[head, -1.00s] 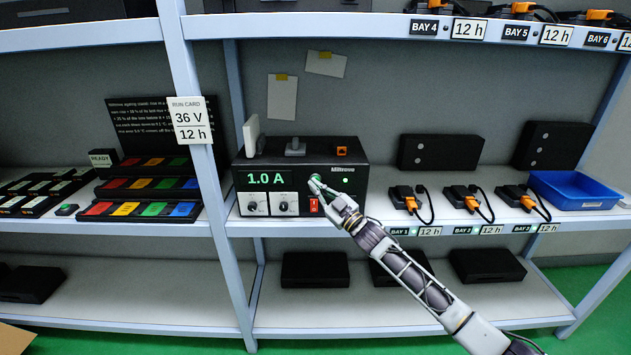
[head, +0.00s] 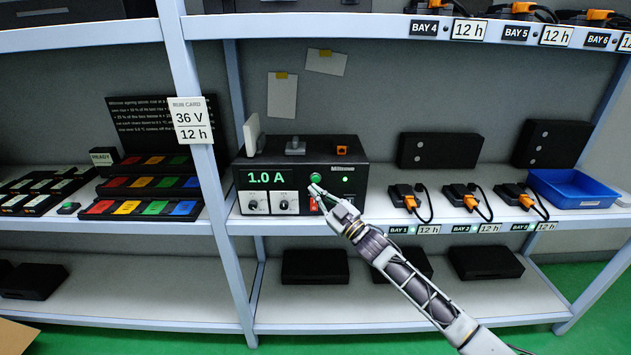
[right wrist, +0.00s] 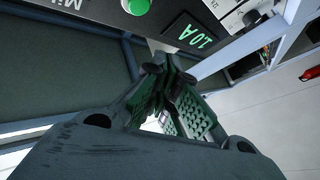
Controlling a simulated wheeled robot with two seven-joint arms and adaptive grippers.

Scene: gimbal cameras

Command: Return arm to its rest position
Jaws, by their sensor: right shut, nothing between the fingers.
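My right gripper (head: 315,191) is shut and empty, just in front of and below the green button on the face of a black power unit (head: 355,178). Its arm comes in from the lower right. In the right wrist view the closed fingers (right wrist: 165,85) show, with the green button (right wrist: 137,6) and the 1.0 A display (right wrist: 195,33) beyond them, apart from the fingers. The display also shows in the head view (head: 266,177). The red switch (head: 314,206) is partly behind the gripper. My left gripper is not in view.
The unit stands on the middle shelf (head: 450,218). To its right are several orange connectors (head: 407,200) and a blue tray (head: 572,188). A shelf post (head: 205,170) with a run card (head: 190,121) stands to the left. Black boxes (head: 314,266) lie on the lower shelf.

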